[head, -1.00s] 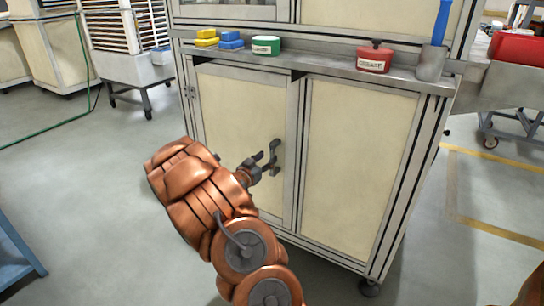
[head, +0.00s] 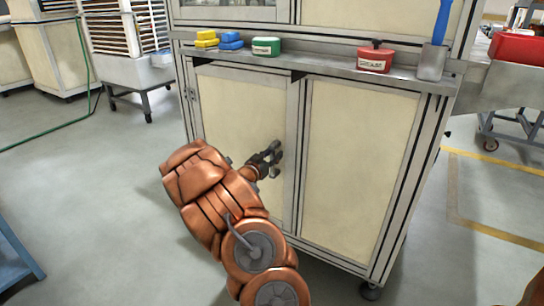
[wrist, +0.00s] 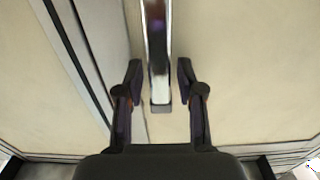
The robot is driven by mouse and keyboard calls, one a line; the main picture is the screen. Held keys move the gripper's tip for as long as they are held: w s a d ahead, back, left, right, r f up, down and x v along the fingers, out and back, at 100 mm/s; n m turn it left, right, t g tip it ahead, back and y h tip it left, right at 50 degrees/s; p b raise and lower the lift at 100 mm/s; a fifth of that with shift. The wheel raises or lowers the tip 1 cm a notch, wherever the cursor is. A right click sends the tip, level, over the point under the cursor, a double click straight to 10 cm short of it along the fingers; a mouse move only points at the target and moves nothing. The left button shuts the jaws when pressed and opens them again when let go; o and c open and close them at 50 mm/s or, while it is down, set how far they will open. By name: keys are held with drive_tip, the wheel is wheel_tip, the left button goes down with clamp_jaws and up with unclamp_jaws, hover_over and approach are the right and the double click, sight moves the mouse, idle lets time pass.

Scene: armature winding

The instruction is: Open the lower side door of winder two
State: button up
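The lower side door (head: 238,105) is the left cream panel in a grey frame under the cabinet's ledge. It looks shut. Its upright metal handle (wrist: 157,50) shows in the wrist view, near the door's frame edge. My gripper (head: 273,154) is at the handle in the head view and hides most of it. In the wrist view my gripper (wrist: 159,78) is open, with one finger on each side of the handle's end. Gaps show between the handle and both fingers, so it is not gripped.
A second cream panel (head: 358,165) is on the right. The ledge (head: 330,68) above holds yellow and blue blocks (head: 220,40), a green tin (head: 266,46), a red tin (head: 375,60) and a blue-handled tool (head: 441,25).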

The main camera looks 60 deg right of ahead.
clamp_jaws()
idle(0.5)
